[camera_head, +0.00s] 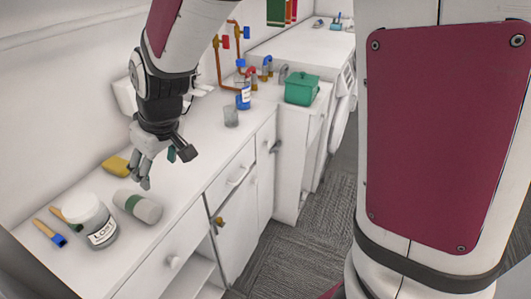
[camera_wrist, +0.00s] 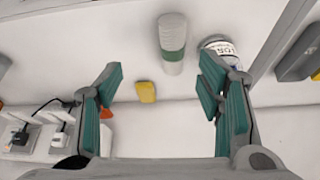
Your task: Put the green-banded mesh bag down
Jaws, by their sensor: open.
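The green-banded mesh bag (camera_head: 138,206) is a pale, rounded bundle with a green band. It lies on its side on the white countertop, beside the white-lidded jar. It also shows in the wrist view (camera_wrist: 172,40), beyond my fingertips. My gripper (camera_head: 145,165) is above the counter, behind the bag in the head view. In the wrist view its green-padded fingers (camera_wrist: 160,82) are wide apart with nothing held between them. The bag is apart from both fingers.
The jar labelled LOST (camera_head: 90,220) stands left of the bag, with brushes (camera_head: 50,232) farther left. A yellow sponge-like block (camera_head: 116,165) lies near the wall. A grey cup (camera_head: 231,117), a blue-labelled bottle (camera_head: 243,97) and a green box (camera_head: 301,88) stand farther along. The counter's middle is clear.

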